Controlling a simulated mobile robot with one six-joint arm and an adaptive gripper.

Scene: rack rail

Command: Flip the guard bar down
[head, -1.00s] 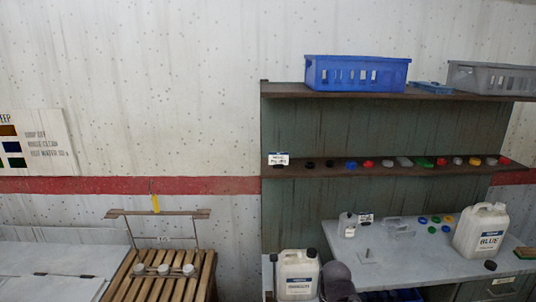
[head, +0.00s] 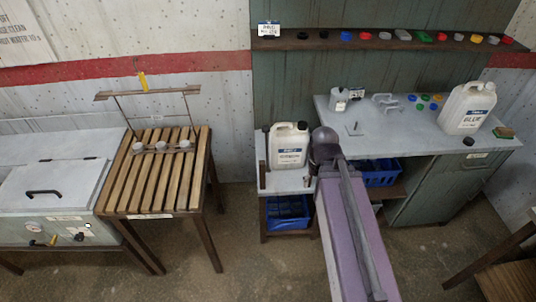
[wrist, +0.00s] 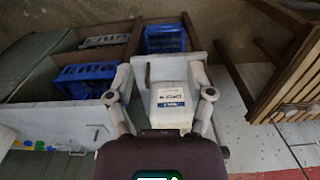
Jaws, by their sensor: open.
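The guard bar (head: 148,91) is a thin brown bar on two wire arms. It stands raised above the back of a slatted wooden rack (head: 150,196) at the left of the head view, with a yellow tag at its middle. Three pale round pieces sit in a row on the slats under it. My gripper (wrist: 160,72) is open and far to the right of the rack. In the wrist view its fingers spread either side of a white jug, with nothing seen held. In the head view my arm hides the fingers. The rack's slats show at the wrist view's right edge.
The white jug (head: 288,145) stands on a small side table, close to my arm. A grey bench (head: 400,125) with bottles and coloured caps is at the right. A white lidded chest (head: 50,190) adjoins the rack's left. Floor between rack and side table is clear.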

